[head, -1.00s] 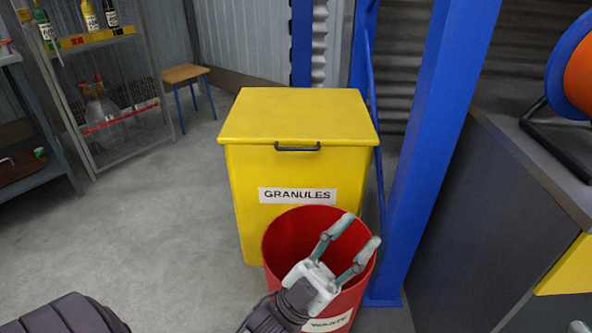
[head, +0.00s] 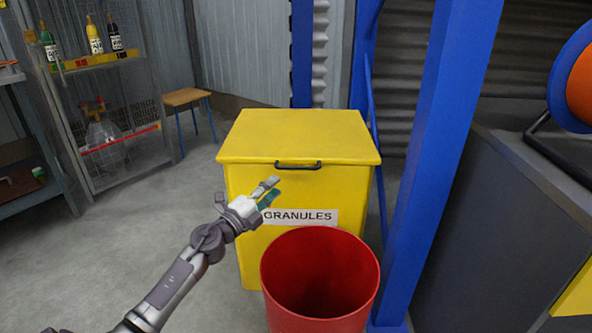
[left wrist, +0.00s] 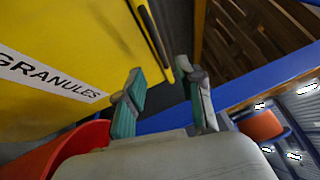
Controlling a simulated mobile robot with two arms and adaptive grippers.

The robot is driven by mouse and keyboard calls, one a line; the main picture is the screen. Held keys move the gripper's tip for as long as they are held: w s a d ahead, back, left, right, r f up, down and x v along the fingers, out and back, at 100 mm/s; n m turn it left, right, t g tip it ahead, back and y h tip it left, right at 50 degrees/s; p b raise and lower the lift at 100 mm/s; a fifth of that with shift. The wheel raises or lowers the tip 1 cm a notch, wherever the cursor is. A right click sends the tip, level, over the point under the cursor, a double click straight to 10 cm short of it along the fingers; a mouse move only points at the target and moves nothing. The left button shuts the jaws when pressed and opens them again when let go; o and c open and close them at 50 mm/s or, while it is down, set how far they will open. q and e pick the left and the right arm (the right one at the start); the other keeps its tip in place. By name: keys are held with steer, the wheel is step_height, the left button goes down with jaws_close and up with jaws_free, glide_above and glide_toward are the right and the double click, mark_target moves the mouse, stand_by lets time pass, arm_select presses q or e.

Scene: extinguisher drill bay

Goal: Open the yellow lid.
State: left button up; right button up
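The yellow lid (head: 300,130) lies flat and closed on the yellow box marked GRANULES (head: 330,192). A dark bar handle (head: 298,165) sits on its front edge; a dark bar, seemingly this handle, shows near the top of the left wrist view (left wrist: 155,38). My left gripper (head: 272,190) is in front of the box, just below and left of the handle in the head view. Its two fingers (left wrist: 166,97) are spread, with nothing between them in the left wrist view. It appears apart from the handle. My right gripper is not in view.
A red open bin (head: 320,270) stands right in front of the box. A blue post (head: 430,170) rises close on the right, beside a grey cabinet (head: 500,240). Shelves with bottles (head: 95,60) and a stool (head: 187,98) stand at the left. The floor left of the box is clear.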

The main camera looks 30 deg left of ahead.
mark_target(296, 168)
arm_select(q)
steer(key=w, duration=0.3)
steer(key=w+r+b, duration=0.1)
steer(key=w, duration=0.2)
steer(key=w+d, duration=0.1)
steer(key=w, duration=0.3)
steer(key=shift+r, duration=0.25)
jaws_close()
